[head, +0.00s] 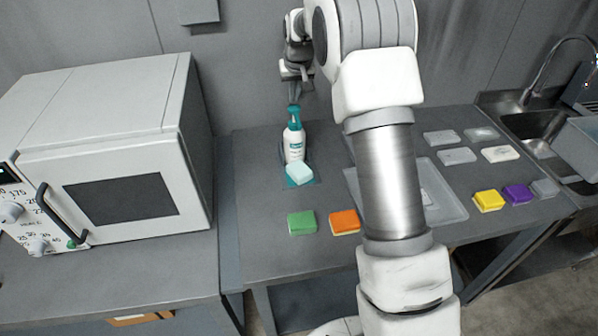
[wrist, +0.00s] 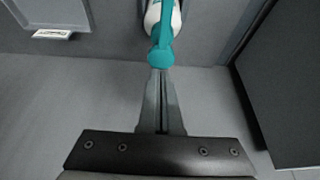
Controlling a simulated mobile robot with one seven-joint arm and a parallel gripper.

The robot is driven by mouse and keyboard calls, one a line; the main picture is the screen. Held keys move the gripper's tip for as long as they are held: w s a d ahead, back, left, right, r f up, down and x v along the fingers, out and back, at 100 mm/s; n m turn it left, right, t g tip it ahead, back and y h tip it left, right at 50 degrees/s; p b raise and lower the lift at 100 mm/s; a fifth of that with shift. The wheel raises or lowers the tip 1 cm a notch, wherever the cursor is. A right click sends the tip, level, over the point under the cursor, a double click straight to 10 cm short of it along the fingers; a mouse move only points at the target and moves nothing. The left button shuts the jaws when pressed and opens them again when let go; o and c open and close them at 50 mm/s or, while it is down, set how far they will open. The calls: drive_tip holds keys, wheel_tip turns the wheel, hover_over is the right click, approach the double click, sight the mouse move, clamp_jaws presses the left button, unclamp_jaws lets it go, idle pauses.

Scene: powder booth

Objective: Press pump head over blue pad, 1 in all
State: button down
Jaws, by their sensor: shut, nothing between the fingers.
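A white bottle (head: 294,148) with a teal pump head (head: 293,115) stands upright on the grey table. A pale blue pad (head: 299,173) lies on a flat teal square (head: 301,184) right in front of the bottle. My gripper (head: 293,101) is shut and empty, its fingers pointing down just above the pump head. In the wrist view the pump head (wrist: 161,55) is right at the tips of my gripper (wrist: 158,75). I cannot tell whether they touch. The pad is out of the wrist view.
A white oven-like box (head: 110,150) stands at the left. Green (head: 301,222) and orange (head: 344,222) sponges lie near the front edge. Yellow (head: 489,200) and purple (head: 518,194) sponges lie at the right, by a sink (head: 530,125). A clear tray (head: 440,195) is partly behind my arm.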

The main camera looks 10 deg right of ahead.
drive_tip(key=shift+r, duration=0.1)
drive_tip(key=shift+r+p, duration=2.05)
drive_tip(key=shift+r, duration=0.85)
drive_tip(key=s+r+b, duration=0.1)
drive_tip(key=s+r, duration=0.5)
drive_tip(key=s, duration=0.5)
drive_tip(key=s+r, duration=0.7)
drive_tip(key=s, duration=0.4)
drive_tip(key=s+f, duration=0.2)
drive_tip(key=s, duration=0.9)
drive_tip(key=s+f+t, duration=0.1)
drive_tip(key=s+f, duration=0.2)
drive_tip(key=s, duration=0.8)
drive_tip(key=shift+b, duration=0.4)
